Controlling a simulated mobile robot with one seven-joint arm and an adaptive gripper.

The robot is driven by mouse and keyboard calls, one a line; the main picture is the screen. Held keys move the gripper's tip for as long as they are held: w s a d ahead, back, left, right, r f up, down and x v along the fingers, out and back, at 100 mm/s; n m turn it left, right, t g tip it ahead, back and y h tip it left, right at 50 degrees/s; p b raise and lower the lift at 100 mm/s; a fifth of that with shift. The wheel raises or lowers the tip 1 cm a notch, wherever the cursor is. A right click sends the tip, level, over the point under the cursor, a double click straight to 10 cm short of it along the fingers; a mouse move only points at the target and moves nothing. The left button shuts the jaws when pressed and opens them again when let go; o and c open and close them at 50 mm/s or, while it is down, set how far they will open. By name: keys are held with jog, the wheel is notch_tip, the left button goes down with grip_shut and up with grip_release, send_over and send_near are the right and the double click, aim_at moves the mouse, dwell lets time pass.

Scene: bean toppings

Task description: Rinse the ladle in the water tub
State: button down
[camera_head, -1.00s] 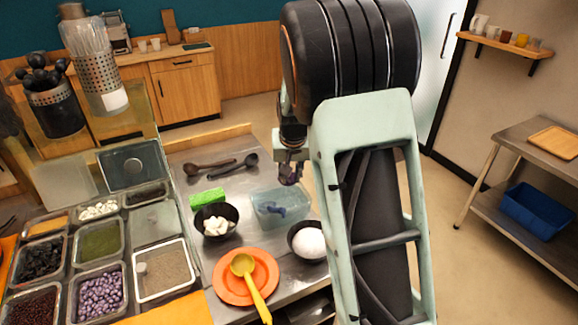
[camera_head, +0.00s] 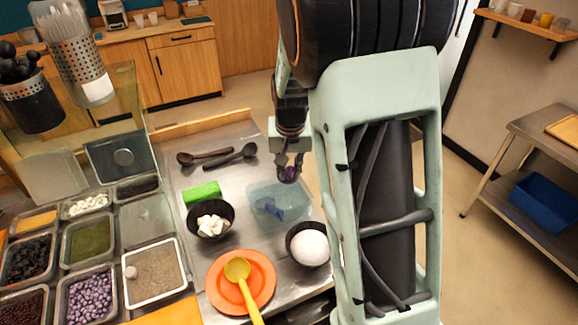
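The water tub (camera_head: 290,193) is a clear, bluish box on the steel counter, with a darker blue shape inside that I cannot identify. My gripper (camera_head: 288,173) points down above the tub's back right part. Something dark purple shows at its fingertips, too small to tell whether it is a held thing or part of the fingers. A yellow ladle (camera_head: 237,270) rests on an orange plate (camera_head: 263,295), its handle towards the front, apart from my gripper. Two dark ladles or spoons (camera_head: 205,155) (camera_head: 235,158) lie behind the tub on the left.
A green block (camera_head: 202,193) and a black bowl of white pieces (camera_head: 211,219) stand left of the tub. A bowl with a white ball (camera_head: 308,245) stands in front of it. Topping trays (camera_head: 152,275) fill the left side. My arm covers the counter's right side.

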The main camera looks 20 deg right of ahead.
jog(key=b+x, duration=0.2)
jog(key=x, duration=0.1)
jog(key=s+b+x, duration=0.1)
jog(key=x, duration=0.2)
jog(key=s+b+x, duration=0.1)
jog(key=b+x, duration=0.1)
jog(key=x, duration=0.1)
jog(key=shift+a+f+b, duration=0.2)
jog(key=shift+a+b, duration=0.05)
jog(key=shift+b, duration=0.05)
jog(key=b, duration=0.1)
jog(key=s+f+t+b, duration=0.1)
jog(key=b, duration=0.1)
jog(key=shift+s+a+f+t, duration=0.15)
jog(key=shift+f+t, duration=0.15)
